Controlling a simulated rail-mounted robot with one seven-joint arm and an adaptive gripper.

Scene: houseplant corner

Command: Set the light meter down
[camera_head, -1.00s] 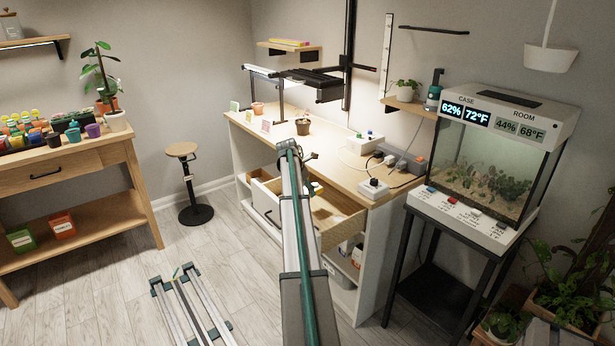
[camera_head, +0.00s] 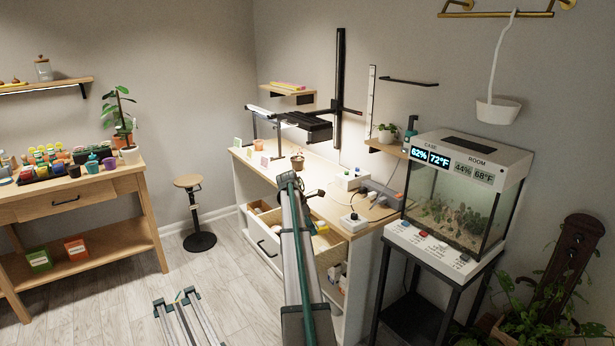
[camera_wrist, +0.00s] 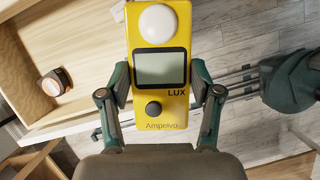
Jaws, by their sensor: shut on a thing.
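The light meter (camera_wrist: 160,101) is a yellow handheld box marked LUX, with a white dome, a grey screen and a dark round button. In the wrist view my gripper (camera_wrist: 160,82) is shut on it, with a green-grey finger against each side. The meter is held above the open drawer's edge and the floor.
An open wooden drawer (camera_head: 328,246) juts from the bench front; a small round dark-and-orange item (camera_wrist: 56,82) lies in a drawer in the wrist view. A power strip (camera_head: 378,192) and plug boxes (camera_head: 353,222) crowd the bench's right end. A glass case (camera_head: 462,205) stands right.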

